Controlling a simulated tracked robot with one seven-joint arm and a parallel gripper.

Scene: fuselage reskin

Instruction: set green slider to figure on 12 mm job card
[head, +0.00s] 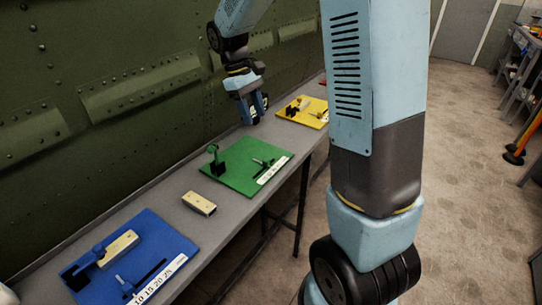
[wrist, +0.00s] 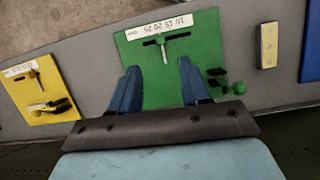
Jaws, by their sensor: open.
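The green board (head: 240,172) lies on the bench and fills the upper middle of the wrist view (wrist: 205,42). Its slider (wrist: 164,46) is a small dark T-shaped piece in a black slot beside a white scale strip (wrist: 160,30); in the head view the slider (head: 264,163) is small. The strip reads 10 15 20 25, upside down in the wrist view. My gripper (head: 254,109) is above the bench beyond the green board. In the wrist view its two blue fingers (wrist: 159,68) are apart and empty, with the slider between and beyond their tips. I cannot make out a 12 mm job card.
A green-knobbed clamp (head: 215,160) stands on the green board's far left corner. A tan block (head: 199,203) lies on the bench between the green and blue boards. The blue board (head: 180,240) is nearer, the yellow board (head: 297,119) farther. A riveted green wall (head: 80,120) runs behind.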

